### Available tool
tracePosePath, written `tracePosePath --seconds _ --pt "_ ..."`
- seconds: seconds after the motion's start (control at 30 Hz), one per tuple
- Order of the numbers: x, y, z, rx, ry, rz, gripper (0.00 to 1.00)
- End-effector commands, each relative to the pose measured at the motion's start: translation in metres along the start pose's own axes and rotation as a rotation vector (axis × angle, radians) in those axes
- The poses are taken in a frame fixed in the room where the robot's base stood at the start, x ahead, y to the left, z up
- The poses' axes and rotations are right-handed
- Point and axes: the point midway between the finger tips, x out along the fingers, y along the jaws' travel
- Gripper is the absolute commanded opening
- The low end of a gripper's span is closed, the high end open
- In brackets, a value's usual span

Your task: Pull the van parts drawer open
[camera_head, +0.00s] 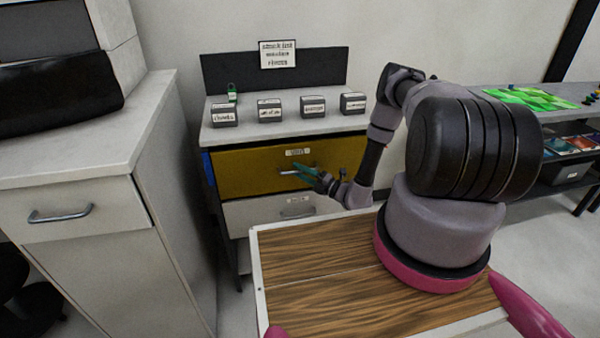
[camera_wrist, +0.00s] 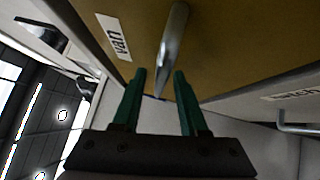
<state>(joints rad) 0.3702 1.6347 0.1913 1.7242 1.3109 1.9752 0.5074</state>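The van drawer has a mustard-yellow front (camera_head: 245,176) and is the upper drawer of a grey-topped cabinet. It looks shut. Its label reads "van" in the wrist view (camera_wrist: 113,38). Its silver bar handle (camera_wrist: 174,42) shows beyond my fingers there. My gripper (camera_head: 303,171) is at the drawer front, near the handle. In the wrist view its two green fingers (camera_wrist: 160,74) are apart, with the handle's lower end showing between them. I cannot tell whether they touch the handle.
A white drawer (camera_head: 262,214) with its own handle sits below the yellow one. Several small labelled boxes (camera_head: 270,110) stand on the cabinet top. A grey cabinet (camera_head: 75,185) stands close on the left. A worktable (camera_head: 480,92) is at the right.

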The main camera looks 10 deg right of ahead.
Motion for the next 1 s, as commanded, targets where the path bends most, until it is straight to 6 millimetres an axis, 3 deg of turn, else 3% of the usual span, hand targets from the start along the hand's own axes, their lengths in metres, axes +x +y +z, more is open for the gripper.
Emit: tracePosePath --seconds 0.03,0.1,1.0 --pt "-0.0001 0.0001 0.0001 0.000 0.000 0.000 0.22" --pt "-0.0002 0.0001 0.0001 0.000 0.000 0.000 0.00" --pt "-0.0006 -0.0001 0.0005 -0.001 -0.001 0.000 0.00"
